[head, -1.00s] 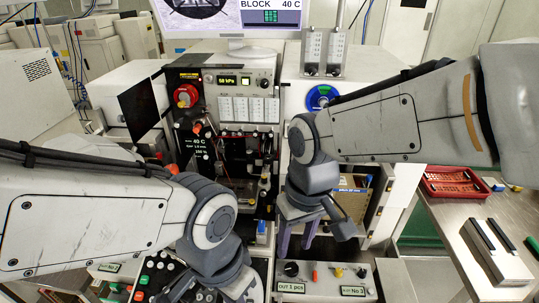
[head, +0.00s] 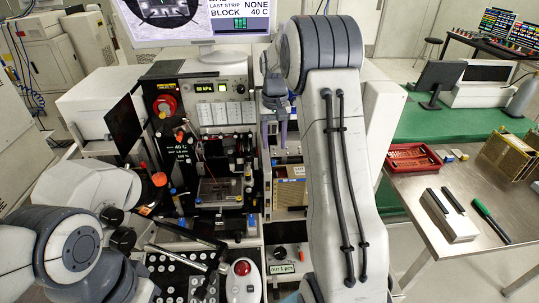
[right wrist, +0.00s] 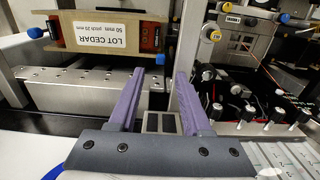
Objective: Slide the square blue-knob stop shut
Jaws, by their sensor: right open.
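My right gripper is open and empty; its two purple fingers stand apart in the right wrist view (right wrist: 160,74) and point down beside the machine in the head view (head: 275,130). Several blue knobs show in the right wrist view: one at the left end of the lot box (right wrist: 36,32) and one on a rod at the upper right (right wrist: 284,18). I cannot tell which belongs to the square stop. A small blue part (head: 251,222) also shows low on the machine front in the head view. My left arm is at the lower left; its finger state is unclear.
The cardboard lot box labelled LOT CEDAR (right wrist: 100,32) sits above a metal rail (right wrist: 85,88). Black-capped posts (right wrist: 247,113) stand right of the fingers. A red tray (head: 412,158) lies on the right bench. A control panel with a red button (head: 242,268) is at the front.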

